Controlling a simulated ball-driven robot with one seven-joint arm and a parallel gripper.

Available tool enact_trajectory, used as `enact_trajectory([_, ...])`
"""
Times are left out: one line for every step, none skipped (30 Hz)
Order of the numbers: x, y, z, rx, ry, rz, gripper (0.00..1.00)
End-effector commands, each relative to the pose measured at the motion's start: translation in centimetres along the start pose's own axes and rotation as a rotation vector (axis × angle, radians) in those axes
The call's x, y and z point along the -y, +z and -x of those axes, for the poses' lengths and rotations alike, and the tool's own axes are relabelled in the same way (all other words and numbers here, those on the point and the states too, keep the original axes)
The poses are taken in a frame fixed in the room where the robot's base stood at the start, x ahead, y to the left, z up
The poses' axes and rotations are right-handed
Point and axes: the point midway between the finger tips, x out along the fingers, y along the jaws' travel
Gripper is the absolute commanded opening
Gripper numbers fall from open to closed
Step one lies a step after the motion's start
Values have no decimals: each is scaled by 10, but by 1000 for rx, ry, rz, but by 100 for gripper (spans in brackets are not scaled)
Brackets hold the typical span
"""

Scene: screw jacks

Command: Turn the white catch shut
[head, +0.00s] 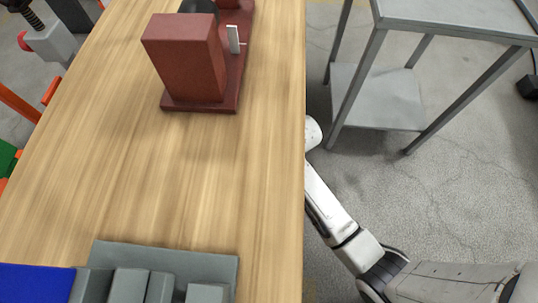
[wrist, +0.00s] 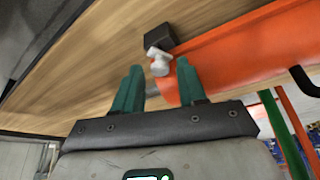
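In the wrist view a small white catch (wrist: 159,61) sits at a dark block (wrist: 159,38) against the wood, beside the end of an orange panel (wrist: 240,50). My gripper (wrist: 160,66) has two green fingers, spread apart. The catch shows in the gap between the fingertips, beyond them; I cannot tell whether either finger touches it. Nothing is seen held. In the head view my gripper is hidden below the right edge of the bench, and I cannot make out this catch there.
The wooden bench (head: 130,170) carries a dark red jack (head: 190,60) with a small white plate (head: 233,39), and grey blocks (head: 165,260) at the front. A grey metal stand (head: 375,95) is on the right. Bare floor (head: 450,200) lies between.

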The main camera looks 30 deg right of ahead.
Motion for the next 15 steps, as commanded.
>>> enact_trajectory([0, 0, 0, 0, 0, 0, 36])
enact_trajectory([0, 0, 0, 0, 0, 0, 33])
enact_trajectory([0, 0, 0, 0, 0, 0, 29])
enact_trajectory([0, 0, 0, 0, 0, 0, 26])
enact_trajectory([0, 0, 0, 0, 0, 0, 23])
enact_trajectory([0, 0, 0, 0, 0, 0, 19])
enact_trajectory([0, 0, 0, 0, 0, 0, 17])
enact_trajectory([0, 0, 0, 0, 0, 0, 14])
enact_trajectory([0, 0, 0, 0, 0, 0, 10])
enact_trajectory([0, 0, 0, 0, 0, 0, 7])
enact_trajectory([0, 0, 0, 0, 0, 0, 4])
enact_trajectory([0, 0, 0, 0, 0, 0, 0])
enact_trajectory([0, 0, 0, 0, 0, 0, 0])
enact_trajectory([0, 0, 0, 0, 0, 0, 0])
enact_trajectory([0, 0, 0, 0, 0, 0, 0])
